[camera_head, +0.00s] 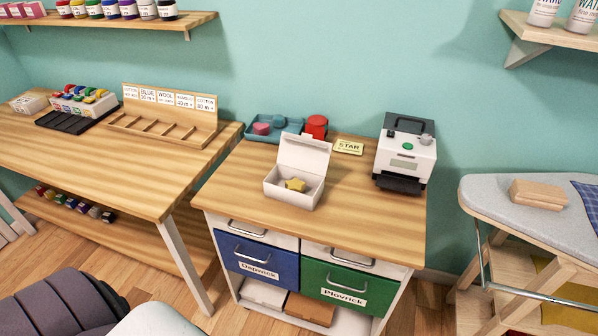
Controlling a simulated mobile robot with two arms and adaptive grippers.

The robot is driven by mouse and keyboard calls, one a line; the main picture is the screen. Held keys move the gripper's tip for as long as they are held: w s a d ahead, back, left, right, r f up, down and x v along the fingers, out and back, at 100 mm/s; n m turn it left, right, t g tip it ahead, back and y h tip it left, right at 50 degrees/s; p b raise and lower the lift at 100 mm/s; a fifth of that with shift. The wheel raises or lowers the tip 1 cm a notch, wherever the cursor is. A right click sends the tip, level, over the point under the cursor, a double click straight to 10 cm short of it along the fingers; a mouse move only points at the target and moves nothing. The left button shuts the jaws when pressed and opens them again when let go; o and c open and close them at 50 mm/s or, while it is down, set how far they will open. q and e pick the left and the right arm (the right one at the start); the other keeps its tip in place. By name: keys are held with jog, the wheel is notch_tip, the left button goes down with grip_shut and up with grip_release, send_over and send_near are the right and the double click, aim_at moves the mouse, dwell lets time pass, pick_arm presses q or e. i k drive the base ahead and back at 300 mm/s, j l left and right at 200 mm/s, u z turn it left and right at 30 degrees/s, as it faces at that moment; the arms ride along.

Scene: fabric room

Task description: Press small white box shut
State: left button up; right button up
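The small white box (273,188) stands on the wooden top of the drawer cabinet, left of its middle. Its lid (304,154) is up, hinged at the back. A yellow piece (295,185) lies inside the box. Neither of my grippers shows in the head view. A dark grey, ribbed shape and a pale rounded shape at the bottom left look like parts of my own body.
Behind the box are a teal tray (262,136), a red object (317,126) and a STAR card (348,146). A black-and-white machine (405,152) stands right of it. The cabinet top (350,220) in front is clear. An ironing board (490,200) is at right.

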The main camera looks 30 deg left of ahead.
aim_at(304, 152)
jog(key=j+z, duration=0.3)
jog(key=j, duration=0.5)
jog(key=j+z, duration=0.3)
jog(key=j, duration=0.55)
